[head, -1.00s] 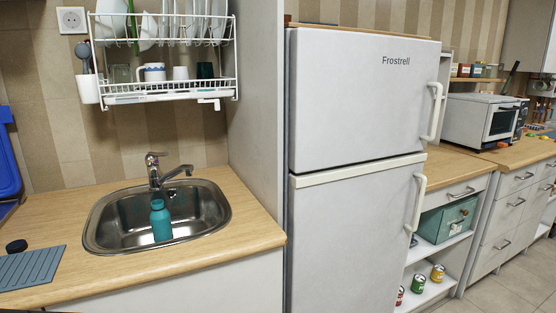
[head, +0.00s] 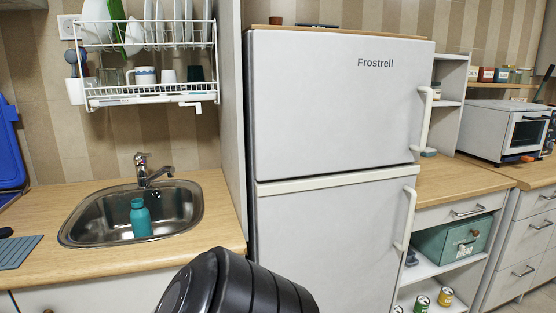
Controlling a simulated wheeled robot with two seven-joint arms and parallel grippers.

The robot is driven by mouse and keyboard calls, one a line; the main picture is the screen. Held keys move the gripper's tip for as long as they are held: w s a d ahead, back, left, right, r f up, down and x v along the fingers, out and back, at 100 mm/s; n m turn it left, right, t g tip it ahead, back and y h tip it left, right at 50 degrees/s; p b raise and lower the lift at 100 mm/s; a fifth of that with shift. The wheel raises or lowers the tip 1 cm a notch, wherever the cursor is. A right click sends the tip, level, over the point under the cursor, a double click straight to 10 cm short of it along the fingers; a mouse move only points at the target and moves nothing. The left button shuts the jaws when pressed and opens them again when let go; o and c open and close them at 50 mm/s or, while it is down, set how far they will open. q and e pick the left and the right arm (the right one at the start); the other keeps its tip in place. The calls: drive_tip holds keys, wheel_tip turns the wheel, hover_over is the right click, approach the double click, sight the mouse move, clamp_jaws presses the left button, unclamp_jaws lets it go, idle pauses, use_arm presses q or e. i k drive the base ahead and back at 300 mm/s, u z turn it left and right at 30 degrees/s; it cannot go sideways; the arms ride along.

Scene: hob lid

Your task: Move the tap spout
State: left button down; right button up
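The tap (head: 145,172) stands at the back edge of the sink (head: 75,232). Its chrome spout (head: 160,172) points to the right and slightly toward me over the basin. A teal bottle (head: 140,218) stands upright in the sink, below the tap. A dark, ribbed part of my own arm shows at the bottom middle, in front of the counter and fridge. Neither gripper's fingers are in the picture.
A white dish rack (head: 150,97) hangs on the wall above the sink. A tall white fridge (head: 330,120) stands right of the counter (head: 215,215). A grey drain mat (head: 18,250) lies at the counter's left. The counter around the sink is mostly clear.

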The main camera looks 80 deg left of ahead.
sight(145, 181)
drive_tip(key=i, duration=0.35)
drive_tip(key=u, duration=1.25)
